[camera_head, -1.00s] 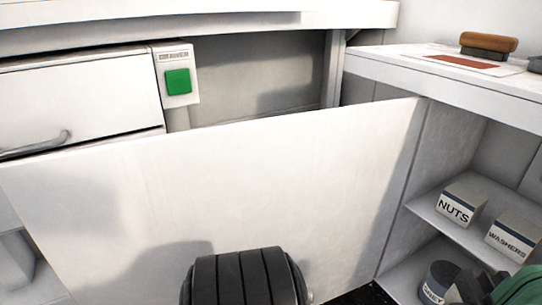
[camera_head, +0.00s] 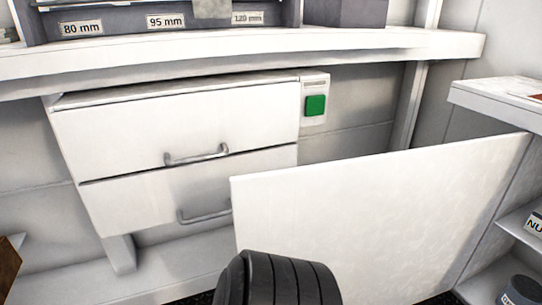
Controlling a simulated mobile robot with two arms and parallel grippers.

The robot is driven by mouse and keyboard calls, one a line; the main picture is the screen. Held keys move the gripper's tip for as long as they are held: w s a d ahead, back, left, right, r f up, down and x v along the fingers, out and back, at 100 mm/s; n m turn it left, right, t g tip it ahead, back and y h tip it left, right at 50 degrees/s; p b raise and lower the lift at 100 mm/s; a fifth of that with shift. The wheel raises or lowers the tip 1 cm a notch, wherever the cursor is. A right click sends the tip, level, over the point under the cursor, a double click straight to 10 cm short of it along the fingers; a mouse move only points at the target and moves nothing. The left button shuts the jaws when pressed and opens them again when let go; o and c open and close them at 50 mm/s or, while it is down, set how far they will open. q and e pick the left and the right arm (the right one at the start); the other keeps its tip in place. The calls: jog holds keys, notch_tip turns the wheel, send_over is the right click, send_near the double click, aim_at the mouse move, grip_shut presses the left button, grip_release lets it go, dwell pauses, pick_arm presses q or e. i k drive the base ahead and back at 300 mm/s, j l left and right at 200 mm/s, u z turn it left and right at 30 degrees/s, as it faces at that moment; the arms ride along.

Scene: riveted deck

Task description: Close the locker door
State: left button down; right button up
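The white locker door (camera_head: 380,215) stands open, swung out from the locker (camera_head: 510,185) at the right. Its hinged side meets the locker's front edge and its free edge points left, in front of the drawers. Inside the locker, part of a box lettered "NU" (camera_head: 536,222) and a dark round tin (camera_head: 522,291) show at the picture's right edge. A black ribbed part of my own body is at the bottom middle and covers the door's lower left corner. Neither of my grippers is in view.
A two-drawer unit (camera_head: 180,135) with metal handles hangs under a white worktop (camera_head: 240,52). A panel with a green button (camera_head: 315,105) is right of it. A brown object (camera_head: 9,262) is at the lower left edge. Floor between is mostly hidden.

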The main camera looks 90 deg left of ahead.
aim_at(402, 228)
jog(key=k+j+u, duration=0.1)
jog(key=k+u, duration=0.35)
jog(key=k+j+u, duration=0.25)
jog(key=k+u, duration=0.2)
jog(key=i+j+u, duration=0.35)
jog(key=i+l, duration=0.05)
jog(key=l, duration=0.05)
